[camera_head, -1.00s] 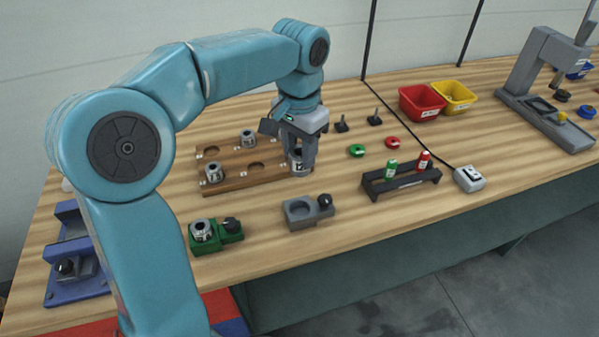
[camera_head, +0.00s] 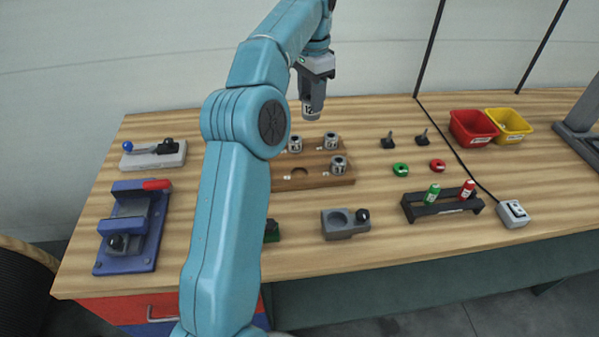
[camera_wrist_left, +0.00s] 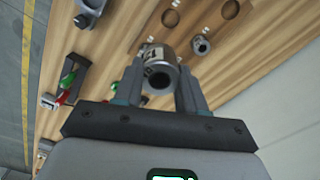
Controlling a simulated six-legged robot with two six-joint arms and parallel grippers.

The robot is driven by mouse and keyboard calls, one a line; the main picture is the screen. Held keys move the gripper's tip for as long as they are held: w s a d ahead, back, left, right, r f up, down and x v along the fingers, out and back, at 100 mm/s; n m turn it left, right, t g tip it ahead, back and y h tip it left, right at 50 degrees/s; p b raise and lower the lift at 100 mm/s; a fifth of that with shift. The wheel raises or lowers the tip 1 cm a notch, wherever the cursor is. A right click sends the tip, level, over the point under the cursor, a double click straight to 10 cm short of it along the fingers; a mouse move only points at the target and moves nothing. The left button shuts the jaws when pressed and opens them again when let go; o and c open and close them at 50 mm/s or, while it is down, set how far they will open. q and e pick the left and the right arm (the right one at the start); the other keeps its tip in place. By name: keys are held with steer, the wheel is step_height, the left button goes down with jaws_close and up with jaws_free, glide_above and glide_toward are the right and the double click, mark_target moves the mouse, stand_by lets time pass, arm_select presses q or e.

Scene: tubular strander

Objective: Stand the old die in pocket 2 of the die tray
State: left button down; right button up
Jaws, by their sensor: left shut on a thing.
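My left gripper (camera_head: 312,98) is shut on a metal die (camera_head: 312,111) with a dark number on its side, in the air behind the die tray. In the left wrist view this die (camera_wrist_left: 158,72) sits between the two fingers. I cannot tell by looks whether it is the old die. The wooden die tray (camera_head: 318,182) holds two dies in its back row, (camera_head: 295,144) and (camera_head: 331,141), and one at the front right (camera_head: 339,165). The front middle pocket (camera_head: 300,172) is empty. My arm hides the tray's left end, and the pocket numbers are too small to read.
A grey holder (camera_head: 345,232) with an empty round recess stands in front of the tray. A green fixture (camera_head: 271,231) is mostly behind my arm. A black rack (camera_head: 442,205) with green and red pieces stands right. Red (camera_head: 472,128) and yellow (camera_head: 509,124) bins stand at back right.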

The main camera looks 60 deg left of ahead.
arm_select(q)
step_height(320, 180, down, 3)
steer(key=s+a, duration=0.2)
steer(key=b, duration=0.2)
glide_toward(299, 176)
steer(key=shift+n, duration=0.4)
step_height(299, 176, down, 4)
steer(key=shift+f, duration=0.1)
steer(key=c, duration=0.6)
jaws_free()
steer(key=shift+c, duration=0.2)
